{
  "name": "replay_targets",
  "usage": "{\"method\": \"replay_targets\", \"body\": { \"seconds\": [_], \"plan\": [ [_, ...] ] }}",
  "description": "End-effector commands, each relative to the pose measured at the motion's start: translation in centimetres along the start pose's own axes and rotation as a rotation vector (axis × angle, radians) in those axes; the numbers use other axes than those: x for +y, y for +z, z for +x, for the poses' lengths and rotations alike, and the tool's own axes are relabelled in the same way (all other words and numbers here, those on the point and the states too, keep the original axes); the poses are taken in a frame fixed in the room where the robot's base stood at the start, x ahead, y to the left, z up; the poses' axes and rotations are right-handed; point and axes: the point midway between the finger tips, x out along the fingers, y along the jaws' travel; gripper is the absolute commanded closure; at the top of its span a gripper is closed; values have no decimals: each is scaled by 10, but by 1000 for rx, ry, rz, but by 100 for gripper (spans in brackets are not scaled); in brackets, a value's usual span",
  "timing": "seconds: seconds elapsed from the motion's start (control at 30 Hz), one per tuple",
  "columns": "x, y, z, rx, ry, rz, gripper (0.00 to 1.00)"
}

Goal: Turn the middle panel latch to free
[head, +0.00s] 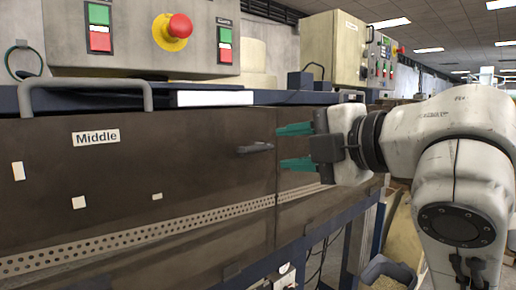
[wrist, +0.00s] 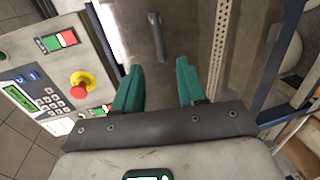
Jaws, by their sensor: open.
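The middle panel (head: 200,165) is a dark, see-through cover with a white "Middle" label (head: 96,138). Its latch (head: 256,148) is a small dark handle near the panel's right edge, lying roughly level in the head view. In the wrist view the latch (wrist: 156,36) shows ahead of the fingers, pointing along the view's up-down direction. My gripper (head: 281,147) has two green fingers, spread apart and empty. It is just right of the latch in the head view, with the latch roughly level with the gap. In the wrist view my gripper (wrist: 160,64) appears apart from the latch.
A control box with a red stop button (head: 173,31) stands above the panel. A grey bar handle (head: 85,90) is at the upper left. A second control box (head: 335,45) stands further back.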

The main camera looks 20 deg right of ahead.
Motion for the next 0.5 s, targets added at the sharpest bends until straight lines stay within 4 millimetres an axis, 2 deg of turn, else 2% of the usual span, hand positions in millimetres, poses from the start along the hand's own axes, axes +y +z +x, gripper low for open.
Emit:
{"method": "replay_targets", "body": {
  "seconds": [0.3,0.5],
  "plan": [
    [0,0,58,1,-3,5,59],
    [0,0,82,0,-2,4,59]
  ]
}}
